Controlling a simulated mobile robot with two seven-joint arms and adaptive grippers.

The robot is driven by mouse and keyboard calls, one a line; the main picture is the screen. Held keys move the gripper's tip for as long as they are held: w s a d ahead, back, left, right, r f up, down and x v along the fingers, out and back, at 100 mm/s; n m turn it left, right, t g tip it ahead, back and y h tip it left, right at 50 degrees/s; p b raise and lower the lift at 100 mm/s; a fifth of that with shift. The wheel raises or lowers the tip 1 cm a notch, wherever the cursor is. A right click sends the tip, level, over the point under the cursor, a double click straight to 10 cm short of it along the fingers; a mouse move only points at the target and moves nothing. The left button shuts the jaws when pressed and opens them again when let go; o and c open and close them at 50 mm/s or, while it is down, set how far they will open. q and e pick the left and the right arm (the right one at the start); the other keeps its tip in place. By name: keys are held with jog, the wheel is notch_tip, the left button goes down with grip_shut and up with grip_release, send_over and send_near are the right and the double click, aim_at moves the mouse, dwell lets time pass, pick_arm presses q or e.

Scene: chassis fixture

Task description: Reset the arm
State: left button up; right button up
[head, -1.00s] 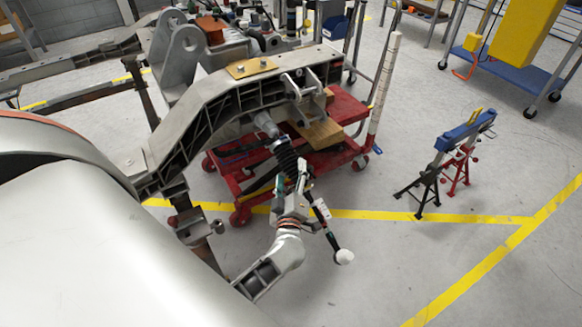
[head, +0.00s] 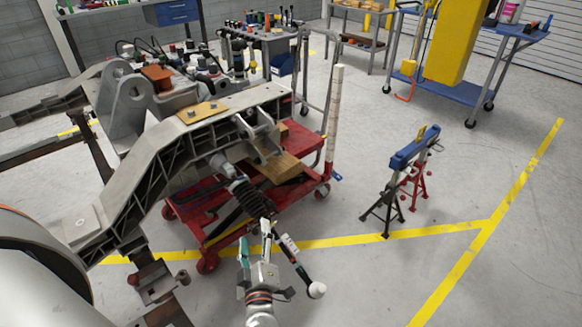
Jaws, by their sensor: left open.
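My left arm comes in from the bottom edge of the head view. Its left gripper (head: 255,237) points up and away, with its two fingers spread apart and nothing seen between them. The gripper is just below the black spring damper (head: 246,194) on the grey chassis frame (head: 150,150). A dark rod with a white ball end (head: 317,290) lies just right of the fingers; I cannot tell whether it touches the gripper. My right gripper is out of view.
A red cart (head: 185,208) stands under the chassis. A blue-topped stand (head: 410,150) is to the right. A blue shelf cart (head: 445,91) and a tool table (head: 270,35) are behind. Floor with yellow lines (head: 470,255) is clear at lower right.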

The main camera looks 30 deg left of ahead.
pick_arm(q)
jog(key=shift+d+r, duration=0.1)
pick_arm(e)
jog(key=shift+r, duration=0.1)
pick_arm(q)
jog(key=s+d+r+m+t+h+p, duration=0.2)
jog(key=s+d+m+h+p, duration=0.15)
jog(key=d+m+h, duration=0.95)
jog(key=s+f+m+g+p, duration=0.1)
jog(key=s+f+m+g, duration=0.5)
jog(key=s, duration=0.7)
notch_tip(320, 180, down, 2)
jog(key=shift+f+m+p, duration=0.25)
jog(key=shift+m+p, duration=0.15)
jog(key=shift+m, duration=0.7)
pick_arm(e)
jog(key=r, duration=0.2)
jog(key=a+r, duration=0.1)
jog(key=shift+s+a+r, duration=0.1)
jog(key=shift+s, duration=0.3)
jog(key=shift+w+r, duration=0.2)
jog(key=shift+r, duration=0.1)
